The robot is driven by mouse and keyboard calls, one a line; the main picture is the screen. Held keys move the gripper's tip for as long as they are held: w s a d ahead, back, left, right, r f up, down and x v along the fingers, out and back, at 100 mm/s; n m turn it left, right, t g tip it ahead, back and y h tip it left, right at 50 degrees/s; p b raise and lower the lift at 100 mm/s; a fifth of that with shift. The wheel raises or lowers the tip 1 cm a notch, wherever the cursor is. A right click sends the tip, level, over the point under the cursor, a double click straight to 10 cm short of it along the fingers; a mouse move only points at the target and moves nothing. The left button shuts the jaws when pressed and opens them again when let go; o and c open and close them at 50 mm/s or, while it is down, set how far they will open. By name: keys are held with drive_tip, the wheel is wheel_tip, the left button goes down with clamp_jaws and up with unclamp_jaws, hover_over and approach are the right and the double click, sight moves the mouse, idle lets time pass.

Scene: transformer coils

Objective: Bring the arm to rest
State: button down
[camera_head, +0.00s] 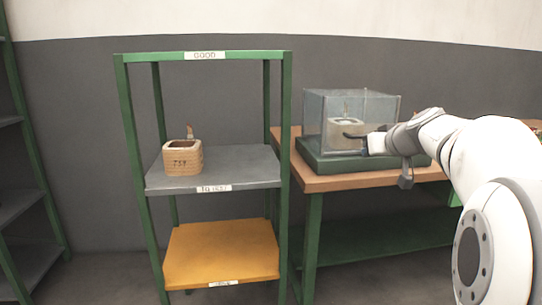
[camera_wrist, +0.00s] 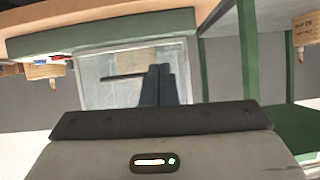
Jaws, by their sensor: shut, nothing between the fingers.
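My arm reaches in from the right in the head view. My gripper (camera_head: 353,136) is shut and empty in front of the clear box on the bench. In the wrist view my dark fingers (camera_wrist: 157,86) lie together, with the clear box behind them. Coils also show in the wrist view, one at the upper right (camera_wrist: 304,30) and one at the left (camera_wrist: 44,70).
The clear box (camera_head: 315,110) on a green base holds a pale block (camera_head: 343,127); it stands on a wooden-topped bench (camera_head: 330,183). The green rack has a "GOOD" sign (camera_head: 205,56), a grey shelf (camera_head: 240,172) and a yellow lower shelf (camera_head: 220,252). Another rack stands far left.

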drive_tip(key=s+a+r+g+p, duration=0.3)
drive_tip(key=s+a+r+p, duration=0.1)
drive_tip(key=s+a+p, duration=0.35)
drive_tip(key=s+a+r+g+p, duration=0.1)
drive_tip(key=s+a+g+p, duration=0.1)
drive_tip(key=s+p, duration=0.6)
drive_tip(key=s+a+r+m+g+h+p, duration=0.1)
drive_tip(key=s+a+r+g+p, duration=0.1)
drive_tip(key=s+p, duration=0.6)
drive_tip(key=s+a+r+g+h+p, duration=0.1)
drive_tip(key=s+r+g+p, duration=0.1)
drive_tip(key=s+p, duration=0.5)
drive_tip(key=shift+s+a+r+g+p, duration=0.15)
drive_tip(key=shift+s+a+g+p, duration=0.2)
drive_tip(key=shift+s, duration=0.65)
